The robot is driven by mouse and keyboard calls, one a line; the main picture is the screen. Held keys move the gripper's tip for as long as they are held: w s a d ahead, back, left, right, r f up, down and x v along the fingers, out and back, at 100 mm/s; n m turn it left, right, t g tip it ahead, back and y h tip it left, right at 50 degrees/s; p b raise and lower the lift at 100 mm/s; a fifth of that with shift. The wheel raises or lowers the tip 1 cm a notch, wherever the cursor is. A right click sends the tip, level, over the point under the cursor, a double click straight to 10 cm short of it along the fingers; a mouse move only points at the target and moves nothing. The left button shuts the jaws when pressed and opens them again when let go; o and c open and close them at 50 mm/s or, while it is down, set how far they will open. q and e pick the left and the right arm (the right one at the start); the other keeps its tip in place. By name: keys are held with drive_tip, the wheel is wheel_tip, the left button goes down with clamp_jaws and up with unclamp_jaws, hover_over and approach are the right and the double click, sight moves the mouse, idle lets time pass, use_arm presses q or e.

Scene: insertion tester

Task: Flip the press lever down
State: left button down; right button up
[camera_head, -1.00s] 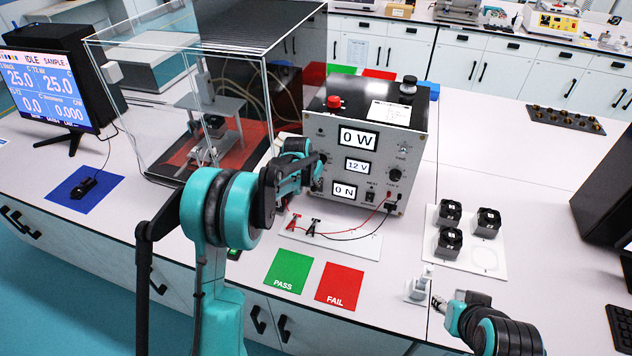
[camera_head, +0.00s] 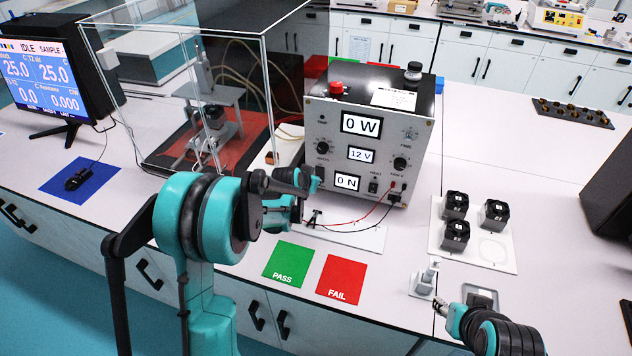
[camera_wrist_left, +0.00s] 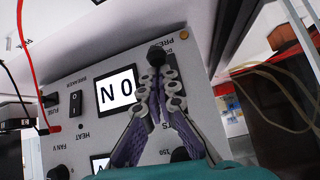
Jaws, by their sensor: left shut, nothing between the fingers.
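The press lever (camera_wrist_left: 156,54) shows in the left wrist view as a black knob on the grey front panel of the tester (camera_head: 330,120), beside lettering that begins "PRES". My left gripper (camera_wrist_left: 157,74) is shut and empty, with its fingertips right at the knob; I cannot tell whether they touch it. In the head view my left gripper (camera_head: 312,182) is at the panel's lower left and hides the lever. My right gripper (camera_head: 441,304) is low on the right beside a small grey fixture (camera_head: 424,280); its jaws are too small to read.
A clear enclosure (camera_head: 268,80) stands left of the tester. Red and black leads run from the panel to a white board (camera_head: 350,238). Green PASS (camera_head: 288,263) and red FAIL (camera_head: 341,278) mats lie in front. A white tray (camera_head: 450,240) holds several black fans.

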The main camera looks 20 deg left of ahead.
idle(0.4)
use_arm(q)
drive_tip(key=shift+s+r+p, duration=0.1)
drive_tip(key=shift+r+p, duration=0.5)
drive_tip(key=shift+r, duration=0.1)
use_arm(e)
drive_tip(key=shift+r, duration=0.45)
use_arm(q)
drive_tip(key=shift+s, duration=0.1)
